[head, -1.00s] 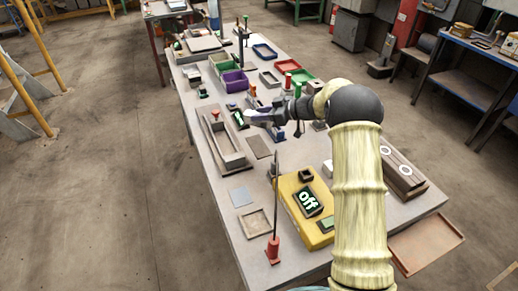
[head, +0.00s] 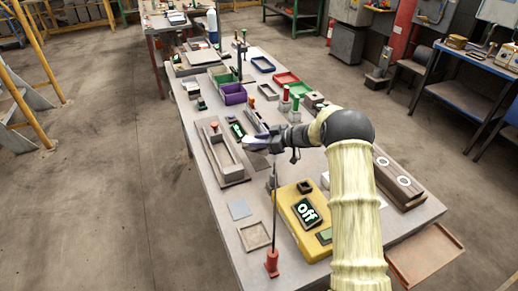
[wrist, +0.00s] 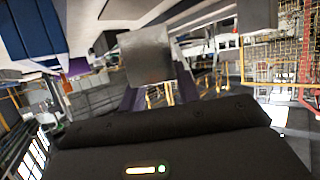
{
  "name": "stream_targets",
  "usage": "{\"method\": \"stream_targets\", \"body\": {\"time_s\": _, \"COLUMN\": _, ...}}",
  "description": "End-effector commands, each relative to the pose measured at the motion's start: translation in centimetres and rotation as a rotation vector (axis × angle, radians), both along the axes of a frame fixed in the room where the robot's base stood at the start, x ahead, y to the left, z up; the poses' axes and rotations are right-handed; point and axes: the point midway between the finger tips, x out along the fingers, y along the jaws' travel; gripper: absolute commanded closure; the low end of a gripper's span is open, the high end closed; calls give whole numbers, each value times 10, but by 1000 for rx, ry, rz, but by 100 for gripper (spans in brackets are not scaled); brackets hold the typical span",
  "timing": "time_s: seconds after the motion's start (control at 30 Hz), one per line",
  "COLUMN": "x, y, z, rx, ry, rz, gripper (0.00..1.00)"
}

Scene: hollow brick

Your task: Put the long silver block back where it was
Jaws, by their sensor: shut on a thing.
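The silver block (wrist: 147,57) is between the fingers of my gripper (wrist: 160,92) in the wrist view, seen nearly end-on as a grey square face. In the head view my gripper (head: 262,143) is over the middle of the table, just right of a long hollow grey brick (head: 222,152). The block shows there only as a small pale shape at the gripper, and its full length is hidden. The gripper is shut on it. I cannot tell the exact gap between the block and the table.
A thin dark rod on a red base (head: 272,262) stands close by in front. A yellow box (head: 303,229) marked "off" lies front right. Green (head: 221,75) and purple (head: 233,94) bins stand farther back. A flat grey plate (head: 239,209) and a shallow tray (head: 254,236) lie front left.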

Motion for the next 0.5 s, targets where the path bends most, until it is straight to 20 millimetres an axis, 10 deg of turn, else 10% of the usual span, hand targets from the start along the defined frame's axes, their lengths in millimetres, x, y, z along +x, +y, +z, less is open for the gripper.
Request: {"method": "stream_targets", "body": {"time_s": 0.5, "x": 1, "y": 0, "z": -36, "rx": 2, "ry": -2, "rz": -1, "gripper": 100}}
